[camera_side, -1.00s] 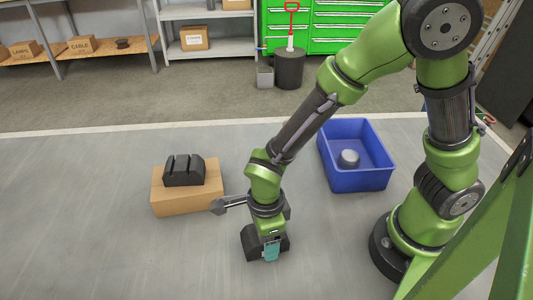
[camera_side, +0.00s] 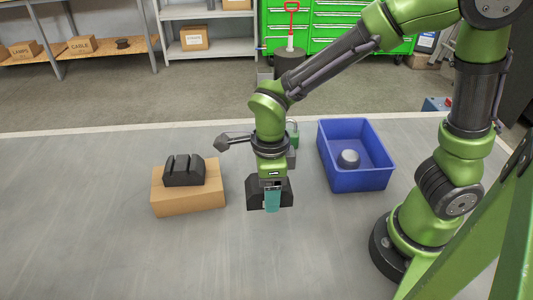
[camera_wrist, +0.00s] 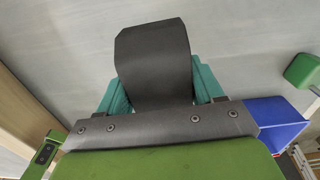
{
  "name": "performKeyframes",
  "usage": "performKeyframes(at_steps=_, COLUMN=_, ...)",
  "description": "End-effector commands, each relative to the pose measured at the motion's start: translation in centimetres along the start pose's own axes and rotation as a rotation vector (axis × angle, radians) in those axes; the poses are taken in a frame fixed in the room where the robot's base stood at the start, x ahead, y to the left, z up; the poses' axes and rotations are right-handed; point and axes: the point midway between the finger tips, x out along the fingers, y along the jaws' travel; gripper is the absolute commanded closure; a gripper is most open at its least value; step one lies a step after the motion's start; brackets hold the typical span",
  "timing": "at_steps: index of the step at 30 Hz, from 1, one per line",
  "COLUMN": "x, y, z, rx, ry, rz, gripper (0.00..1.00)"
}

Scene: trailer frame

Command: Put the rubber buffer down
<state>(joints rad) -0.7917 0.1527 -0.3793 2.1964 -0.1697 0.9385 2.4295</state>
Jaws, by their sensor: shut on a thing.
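My gripper (camera_side: 272,203) has teal fingers and is shut on a dark block, the rubber buffer (camera_side: 254,196). The buffer sticks out on both sides of the fingers, and its middle is hidden behind them. It appears to hang above the grey surface; the exact height is hard to tell. In the wrist view the buffer (camera_wrist: 153,65) is a dark, bent-edged slab between the two teal fingers, with pale grey surface around it.
A black ridged block (camera_side: 184,170) sits on a cardboard box (camera_side: 188,200) to the left. A blue bin (camera_side: 357,181) holding a grey round piece (camera_side: 348,158) stands to the right. A green object (camera_side: 293,134) is partly hidden behind my wrist. The front surface is clear.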

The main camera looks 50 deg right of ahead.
Motion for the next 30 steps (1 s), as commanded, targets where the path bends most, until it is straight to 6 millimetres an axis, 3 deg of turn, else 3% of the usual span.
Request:
performKeyframes(at_steps=1, x=0.4, y=-2.2, z=-0.7, rx=0.058, ry=0.003, rz=-0.001, gripper=0.75)
performKeyframes(at_steps=6, x=1.8, y=-8.1, z=-2.9, rx=0.163, ry=0.003, rz=0.0, gripper=0.75)
performKeyframes(at_steps=12, x=3.2, y=-13.7, z=-5.9, rx=0.198, ry=0.001, rz=0.0, gripper=0.75)
performKeyframes(at_steps=15, x=3.8, y=-15.5, z=-6.7, rx=0.17, ry=0.0, rz=0.0, gripper=0.75)
performKeyframes(at_steps=23, x=3.8, y=-17.0, z=-5.4, rx=0.042, ry=-0.001, rz=-0.002, gripper=0.75)
performKeyframes(at_steps=30, x=4.4, y=-21.4, z=-1.8, rx=0.04, ry=-0.001, rz=-0.002, gripper=0.75)
